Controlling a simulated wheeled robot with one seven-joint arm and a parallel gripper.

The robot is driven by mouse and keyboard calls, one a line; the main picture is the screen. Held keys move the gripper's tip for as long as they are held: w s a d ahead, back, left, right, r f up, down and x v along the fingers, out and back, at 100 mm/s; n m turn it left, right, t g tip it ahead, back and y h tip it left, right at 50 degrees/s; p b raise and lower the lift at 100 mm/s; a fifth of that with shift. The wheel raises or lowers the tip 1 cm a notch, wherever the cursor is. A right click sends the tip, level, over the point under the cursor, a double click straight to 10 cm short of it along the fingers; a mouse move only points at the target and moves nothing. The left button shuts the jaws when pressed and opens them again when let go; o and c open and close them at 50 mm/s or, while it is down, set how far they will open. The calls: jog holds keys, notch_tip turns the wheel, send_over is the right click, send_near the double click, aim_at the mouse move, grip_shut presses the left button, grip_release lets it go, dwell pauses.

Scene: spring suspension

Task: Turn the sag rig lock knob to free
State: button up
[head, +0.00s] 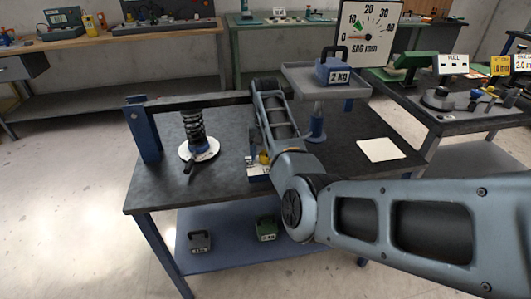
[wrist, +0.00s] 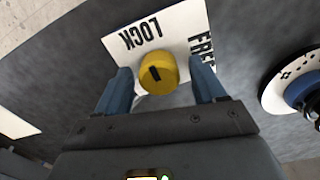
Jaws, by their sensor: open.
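The yellow lock knob (wrist: 158,74) sits on a white plate (wrist: 128,42) marked LOCK and FREE in the wrist view, with both words upside down or tilted. A dark mark on the knob's face points roughly up and a little left, toward the LOCK side. My gripper (wrist: 165,85) is open, with one blue finger on each side of the knob. I see gaps between the fingers and the knob. In the head view, the knob (head: 263,158) shows small beside my arm at the table's front, and my fingers are mostly hidden there.
The sag rig has a spring (head: 194,125) on a white round base (head: 200,150), and a grey tray (head: 300,82) holding a blue 2 kg weight (head: 337,72). A SAG mm dial (head: 366,35) stands behind. Two weights sit on the lower shelf (head: 240,250). A white sheet (head: 380,150) lies at right.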

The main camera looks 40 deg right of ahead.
jog(key=c, duration=1)
jog(key=shift+c, duration=0.2)
jog(key=shift+m, duration=0.3)
jog(key=m+p, duration=0.1)
jog(key=m, duration=0.2)
jog(key=shift+m+p, duration=0.3)
jog(key=m+p, duration=0.1)
jog(key=m, duration=0.3)
jog(key=shift+m, duration=0.3)
jog(key=m, duration=0.4)
jog(key=shift+s, duration=0.1)
jog(key=m, duration=0.5)
